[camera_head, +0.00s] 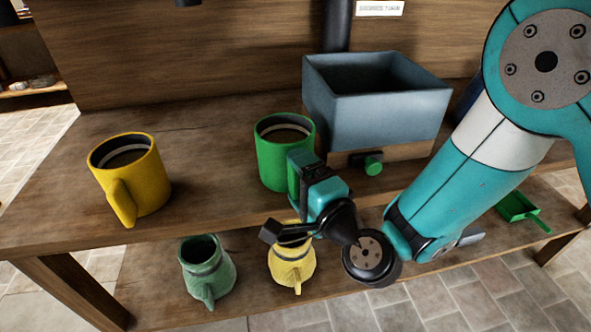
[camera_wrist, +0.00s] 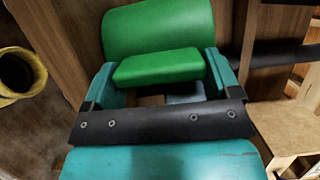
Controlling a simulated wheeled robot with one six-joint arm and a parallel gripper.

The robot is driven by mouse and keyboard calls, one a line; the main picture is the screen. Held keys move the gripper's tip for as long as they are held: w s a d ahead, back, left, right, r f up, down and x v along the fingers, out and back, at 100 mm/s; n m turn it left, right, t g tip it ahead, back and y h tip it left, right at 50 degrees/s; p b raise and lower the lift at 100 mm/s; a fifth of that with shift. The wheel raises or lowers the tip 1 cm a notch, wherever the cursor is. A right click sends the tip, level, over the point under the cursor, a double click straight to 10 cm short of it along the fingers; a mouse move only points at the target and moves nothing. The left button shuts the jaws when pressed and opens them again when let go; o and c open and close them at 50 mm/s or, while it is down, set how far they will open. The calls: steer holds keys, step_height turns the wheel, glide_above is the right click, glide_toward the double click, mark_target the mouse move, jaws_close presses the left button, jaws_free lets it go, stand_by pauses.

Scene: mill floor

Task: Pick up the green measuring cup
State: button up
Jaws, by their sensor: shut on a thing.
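The green measuring cup (camera_head: 270,158) is mug-shaped and upright at the middle of the wooden bench top, with a dark inside. My gripper (camera_head: 303,168) reaches it from the front right and is shut on its handle, which is mostly hidden by the jaws in the head view. In the wrist view the handle is a bright green block (camera_wrist: 158,66) between the two teal fingers, with the cup's body (camera_wrist: 158,28) beyond it. I cannot tell whether the base is touching the bench.
A yellow mug (camera_head: 147,178) stands at the left of the bench (camera_head: 215,140). A grey-blue hopper box (camera_head: 375,120) with a green knob (camera_head: 373,165) stands close behind right. The lower shelf holds a green jug (camera_head: 208,270), a yellow jug (camera_head: 291,268) and a green scoop (camera_head: 517,207).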

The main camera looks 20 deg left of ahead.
steer(key=shift+r, duration=0.2)
step_height(320, 180, up, 20)
steer(key=p, duration=1.9)
steer(key=shift+p, duration=0.4)
steer(key=shift+f, duration=0.15)
steer(key=o, duration=0.5)
steer(key=c, duration=0.7)
